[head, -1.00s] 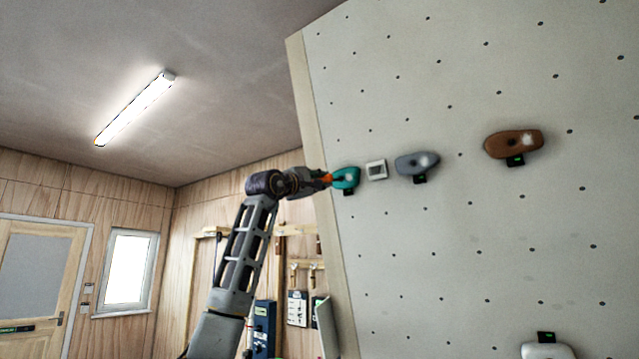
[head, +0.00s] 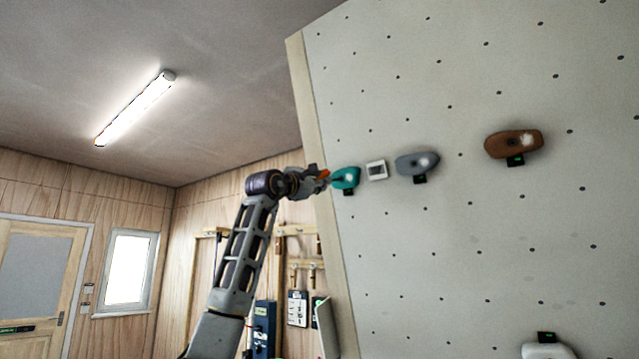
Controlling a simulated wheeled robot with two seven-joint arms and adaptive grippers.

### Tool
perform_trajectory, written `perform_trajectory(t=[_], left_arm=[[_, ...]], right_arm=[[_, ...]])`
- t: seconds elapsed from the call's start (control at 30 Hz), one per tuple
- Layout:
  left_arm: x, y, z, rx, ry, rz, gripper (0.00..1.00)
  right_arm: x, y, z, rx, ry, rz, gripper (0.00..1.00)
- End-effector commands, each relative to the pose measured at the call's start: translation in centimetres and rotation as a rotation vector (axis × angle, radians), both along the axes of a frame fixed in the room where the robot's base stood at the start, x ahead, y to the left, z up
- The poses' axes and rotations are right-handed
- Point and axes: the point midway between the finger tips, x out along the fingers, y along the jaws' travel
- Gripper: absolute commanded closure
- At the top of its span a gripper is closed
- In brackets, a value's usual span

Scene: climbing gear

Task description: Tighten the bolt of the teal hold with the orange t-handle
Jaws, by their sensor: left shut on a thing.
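The teal hold (head: 347,178) is fixed near the left edge of the climbing wall, with a small dark tag under it. My left gripper (head: 318,180) is at the hold's left side, shut on the orange t-handle (head: 324,174). Only a small orange part of the t-handle shows; the gripper hides the rest. Its tip and the bolt are too small to make out, so I cannot tell if they are engaged. My right gripper is not in view.
A small white-framed square (head: 376,170) and a grey hold (head: 416,163) sit right of the teal hold. A brown hold (head: 513,144) is farther right and a pale hold (head: 546,350) is at the bottom. Tools hang on the wooden wall behind my arm.

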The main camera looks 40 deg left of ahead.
Motion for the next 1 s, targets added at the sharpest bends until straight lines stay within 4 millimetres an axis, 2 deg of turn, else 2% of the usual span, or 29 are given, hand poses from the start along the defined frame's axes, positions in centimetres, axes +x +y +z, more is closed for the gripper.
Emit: perform_trajectory(t=[0.67,1.0], left_arm=[[0.0,0.0,0.0,-0.365,-0.041,-0.116,1.0],[-1.7,-0.1,-0.6,-0.357,-0.041,-0.113,1.0]], right_arm=[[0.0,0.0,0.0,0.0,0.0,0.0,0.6],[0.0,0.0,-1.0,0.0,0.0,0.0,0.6]])
